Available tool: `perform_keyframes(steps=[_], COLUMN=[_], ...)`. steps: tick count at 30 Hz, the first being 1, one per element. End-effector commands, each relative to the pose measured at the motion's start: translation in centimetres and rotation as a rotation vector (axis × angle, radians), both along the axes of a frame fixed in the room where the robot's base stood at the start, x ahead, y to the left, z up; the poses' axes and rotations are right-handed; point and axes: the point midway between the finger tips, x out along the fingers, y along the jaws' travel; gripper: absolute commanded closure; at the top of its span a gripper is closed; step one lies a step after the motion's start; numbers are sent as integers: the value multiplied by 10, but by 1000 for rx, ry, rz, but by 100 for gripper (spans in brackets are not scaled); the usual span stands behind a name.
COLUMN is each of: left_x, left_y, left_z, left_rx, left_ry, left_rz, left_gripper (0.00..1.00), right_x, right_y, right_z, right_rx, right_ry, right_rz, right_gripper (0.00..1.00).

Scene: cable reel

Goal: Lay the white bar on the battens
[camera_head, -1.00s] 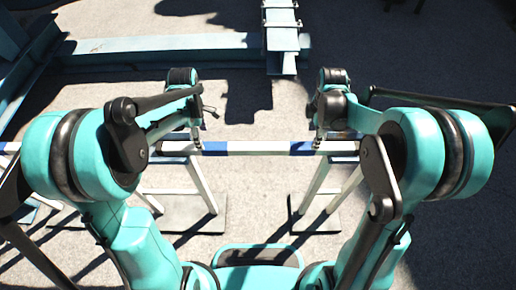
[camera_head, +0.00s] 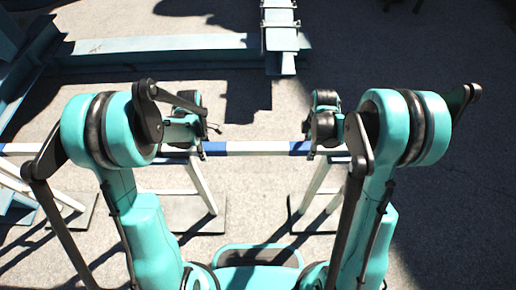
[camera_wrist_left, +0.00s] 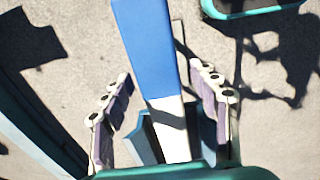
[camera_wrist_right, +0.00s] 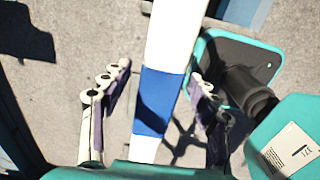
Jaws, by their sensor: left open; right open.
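The white bar (camera_head: 245,148) with blue bands lies level across white trestle legs in the head view. My left gripper (camera_head: 200,142) is open at the bar near the left blue band; in the left wrist view the bar (camera_wrist_left: 146,50) passes between the spread fingers (camera_wrist_left: 163,95). My right gripper (camera_head: 311,148) is open near the right blue band; in the right wrist view the bar (camera_wrist_right: 155,100) runs between its fingers (camera_wrist_right: 158,90), with a gap on each side. The battens cannot be told for sure.
White trestle legs (camera_head: 203,187) stand on grey floor plates (camera_head: 190,213) below the bar. A long blue-grey beam (camera_head: 160,45) lies on the ground ahead, with a shorter beam (camera_head: 281,40) carrying white cross strips at its right end. Open ground lies to the right.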

Motion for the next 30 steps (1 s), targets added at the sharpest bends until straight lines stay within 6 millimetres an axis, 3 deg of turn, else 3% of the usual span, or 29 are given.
perform_keyframes(steps=[1,7,8,20,30], left_x=[0,0,0,0,0], left_y=[0,0,0,0,0], left_z=[0,0,0,2,26], left_rx=[0,0,0,0,0], left_ry=[0,0,0,0,0], left_rz=[0,0,0,0,0], left_gripper=[45,98,100,100,100], right_x=[0,0,0,0,0], right_y=[0,0,0,0,0], right_z=[0,0,0,2,26], right_rx=[0,0,0,0,0], right_ry=[0,0,0,-1,0], right_rz=[0,0,0,0,0], right_gripper=[45,98,100,100,100])
